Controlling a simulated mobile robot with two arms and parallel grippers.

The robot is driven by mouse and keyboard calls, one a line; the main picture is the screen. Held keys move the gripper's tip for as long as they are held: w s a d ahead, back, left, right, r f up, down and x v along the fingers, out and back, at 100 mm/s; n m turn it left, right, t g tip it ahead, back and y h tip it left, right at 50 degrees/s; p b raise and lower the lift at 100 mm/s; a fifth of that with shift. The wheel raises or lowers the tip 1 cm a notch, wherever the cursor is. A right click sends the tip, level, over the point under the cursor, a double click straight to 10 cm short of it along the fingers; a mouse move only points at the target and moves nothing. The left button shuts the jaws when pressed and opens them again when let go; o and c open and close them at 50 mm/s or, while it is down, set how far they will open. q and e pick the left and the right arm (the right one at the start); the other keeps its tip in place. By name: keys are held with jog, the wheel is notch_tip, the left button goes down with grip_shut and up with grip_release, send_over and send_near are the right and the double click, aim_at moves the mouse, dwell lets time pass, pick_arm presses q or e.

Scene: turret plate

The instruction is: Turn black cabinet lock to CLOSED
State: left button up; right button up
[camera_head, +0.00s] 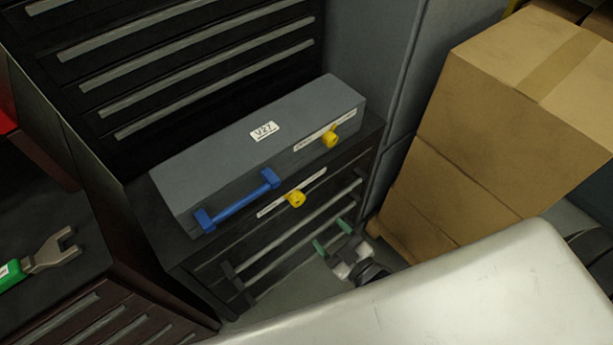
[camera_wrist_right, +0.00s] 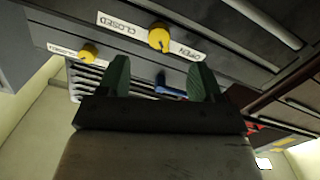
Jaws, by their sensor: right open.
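The black cabinet (camera_head: 194,260) has a yellow lock knob (camera_head: 295,198) on its upper front, on a white label strip. In the right wrist view this yellow lock knob (camera_wrist_right: 159,38) sits between the words CLOSED and OPEN, seen upside down; which way it points is hard to tell. My right gripper (camera_head: 331,237) has green fingertips and is open and empty. It is in front of the cabinet's drawers, below and right of the knob and apart from it. The fingers (camera_wrist_right: 160,75) also show in the wrist view. My left gripper is not in view.
A grey box (camera_head: 220,155) marked V27 rests on the cabinet, with a blue handle (camera_head: 238,200) and its own yellow knob (camera_head: 330,139). Cardboard boxes (camera_head: 500,120) stand right. A green-handled tool (camera_head: 45,258) lies left. Drawer bars (camera_head: 290,250) cross the cabinet's front.

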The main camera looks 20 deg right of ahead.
aim_at(300, 202)
jog(key=x, duration=0.3)
jog(key=r+x, duration=0.1)
jog(key=x, duration=0.5)
jog(key=shift+w+a+r+p, duration=0.3)
jog(key=shift+p, duration=0.05)
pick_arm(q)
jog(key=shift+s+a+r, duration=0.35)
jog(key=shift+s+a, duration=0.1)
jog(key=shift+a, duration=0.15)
pick_arm(e)
jog(key=shift+w+a, duration=0.2)
jog(key=shift+w, duration=0.4)
jog(key=c, duration=0.9)
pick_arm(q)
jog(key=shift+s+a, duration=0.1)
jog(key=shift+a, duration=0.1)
